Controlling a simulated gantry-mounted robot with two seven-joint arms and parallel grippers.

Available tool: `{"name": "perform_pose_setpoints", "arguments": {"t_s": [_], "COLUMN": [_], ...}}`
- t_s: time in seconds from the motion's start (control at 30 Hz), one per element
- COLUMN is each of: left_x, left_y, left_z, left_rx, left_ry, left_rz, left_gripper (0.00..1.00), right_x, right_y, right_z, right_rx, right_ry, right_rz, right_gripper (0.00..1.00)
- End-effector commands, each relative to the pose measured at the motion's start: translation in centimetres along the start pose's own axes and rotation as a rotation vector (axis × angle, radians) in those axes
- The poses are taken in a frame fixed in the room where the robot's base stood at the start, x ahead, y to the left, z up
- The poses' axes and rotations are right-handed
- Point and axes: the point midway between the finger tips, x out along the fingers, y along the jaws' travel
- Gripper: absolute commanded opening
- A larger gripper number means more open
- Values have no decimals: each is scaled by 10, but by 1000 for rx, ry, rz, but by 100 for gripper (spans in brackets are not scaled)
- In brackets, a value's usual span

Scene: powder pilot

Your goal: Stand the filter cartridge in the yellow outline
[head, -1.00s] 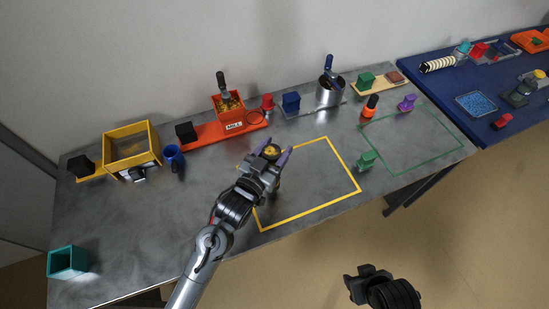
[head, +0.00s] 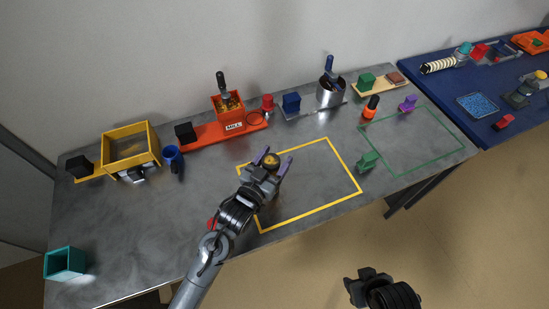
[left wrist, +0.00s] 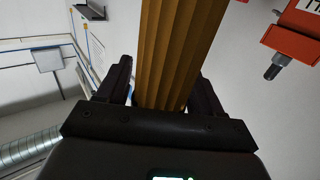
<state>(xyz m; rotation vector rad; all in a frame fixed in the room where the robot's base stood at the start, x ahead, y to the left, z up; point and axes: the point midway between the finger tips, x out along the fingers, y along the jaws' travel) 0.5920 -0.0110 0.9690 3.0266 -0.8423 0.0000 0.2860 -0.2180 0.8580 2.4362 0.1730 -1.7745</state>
Motion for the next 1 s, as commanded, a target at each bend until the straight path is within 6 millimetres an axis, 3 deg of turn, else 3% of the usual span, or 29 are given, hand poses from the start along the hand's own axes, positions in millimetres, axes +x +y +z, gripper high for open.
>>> {"name": "perform_pose_setpoints", "arguments": {"t_s": [0.1, 0.47, 0.67, 1.0], "left_x": [0, 0, -24, -86], "left_y": [0, 0, 0, 0], "left_z": [0, -5, -3, -3], "left_rx": [0, 0, 0, 0], "left_ry": [0, 0, -3, -2], "left_rz": [0, 0, 0, 0], "left_gripper": [82, 82, 82, 82], "right_x": [0, -2, -4, -10], "right_y": [0, 0, 1, 2], "right_z": [0, -1, -2, -3], "right_rx": [2, 2, -1, -7], "right_ry": [0, 0, 1, 0], "right_rz": [-1, -1, 1, 5], "right_gripper": [43, 43, 43, 43]}}
